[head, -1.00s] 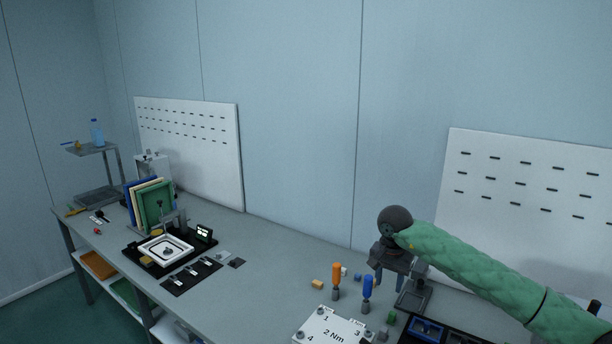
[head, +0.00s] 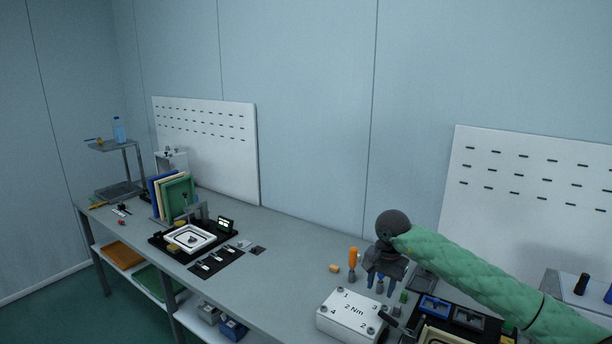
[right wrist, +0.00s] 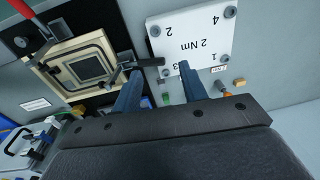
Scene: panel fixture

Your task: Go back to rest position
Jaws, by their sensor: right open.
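My right gripper (head: 380,288) is open above the bench in the head view, its fingers pointing down. An orange-handled driver (head: 353,257) stands to the left of the gripper. A small green piece (head: 403,297) is to the right of the fingers. My left gripper is not in view.
The grey bench (head: 285,262) has clear room left of the block. Further left are a black mat with tools (head: 218,262), a white framed tray (head: 187,239) and upright coloured panels (head: 178,195). A wooden frame (right wrist: 108,48) lies beside the block in the wrist view. White pegboards (head: 205,150) stand behind.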

